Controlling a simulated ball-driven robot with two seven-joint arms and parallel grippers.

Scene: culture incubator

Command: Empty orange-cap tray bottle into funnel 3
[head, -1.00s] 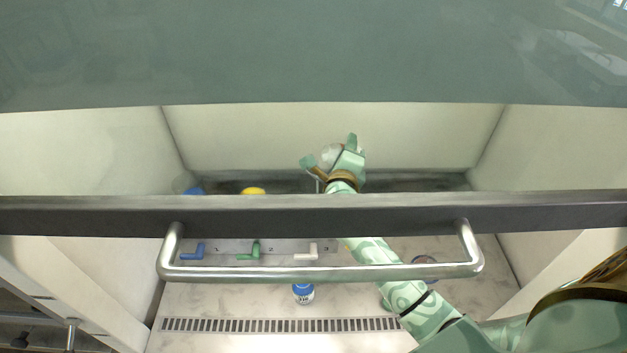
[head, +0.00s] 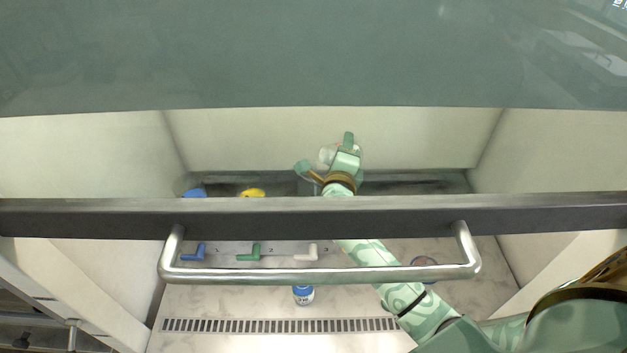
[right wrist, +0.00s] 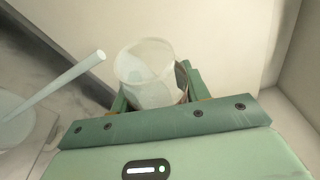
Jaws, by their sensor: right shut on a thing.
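My right gripper (head: 325,153) is above and behind the dark sash bar. It is shut on a translucent, whitish bottle (head: 326,154). In the right wrist view the bottle (right wrist: 148,68) sits between the fingers, its open mouth showing and no cap on it. No orange cap can be made out. A clear, rounded rim, perhaps funnel 3 (right wrist: 14,122), shows at the left of that view, apart from the bottle. A white valve handle (head: 307,251) is by the label 3 in the head view; the funnel above it is hidden by the bar and my gripper. My left gripper is out of view.
The sash bar (head: 90,216) and metal handle (head: 320,273) cross the front. Blue (head: 194,192) and yellow (head: 253,192) items stand behind it at left. A blue-capped bottle (head: 302,294) stands near the vent grille (head: 280,325). A pale rod (right wrist: 62,84) shows beside the held bottle.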

